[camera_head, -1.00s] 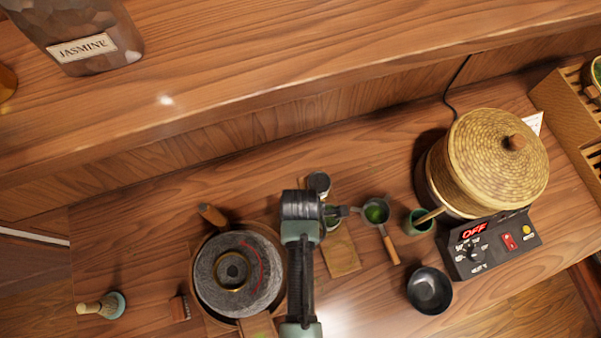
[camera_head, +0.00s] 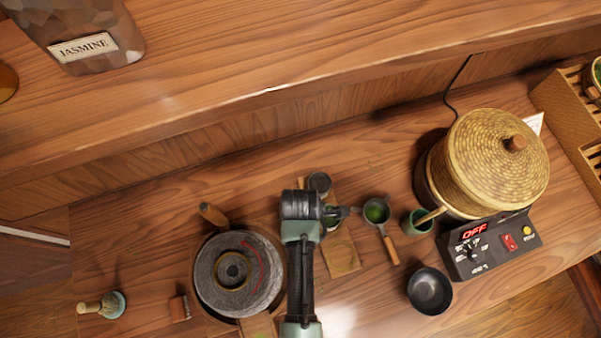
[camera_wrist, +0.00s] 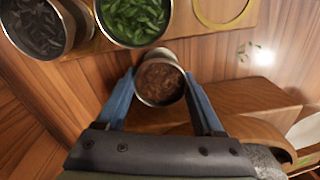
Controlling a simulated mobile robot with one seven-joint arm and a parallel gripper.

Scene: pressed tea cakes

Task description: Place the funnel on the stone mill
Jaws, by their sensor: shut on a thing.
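The round grey stone mill (camera_head: 209,284) stands at the lower left of the counter in the head view. A brass-rimmed ring with a dark middle (camera_head: 232,270) sits at its centre; this may be the funnel, but I cannot tell. My gripper (camera_wrist: 160,95) is shut on a small metal cup of brown leaves (camera_wrist: 160,83), seen between its blue fingers in the wrist view. In the head view my arm hides this cup and most of the fingers. The mill's edge (camera_wrist: 262,160) shows at the lower right of the wrist view.
A dark-leaf canister (camera_wrist: 38,28) and a green-leaf canister (camera_wrist: 133,15) stand close ahead. Beside them is a board (camera_head: 343,255) with an empty ring (camera_wrist: 225,22). A strainer (camera_head: 376,211), green cup (camera_head: 416,222), black bowl (camera_head: 430,290) and lidded warmer (camera_head: 490,160) stand right.

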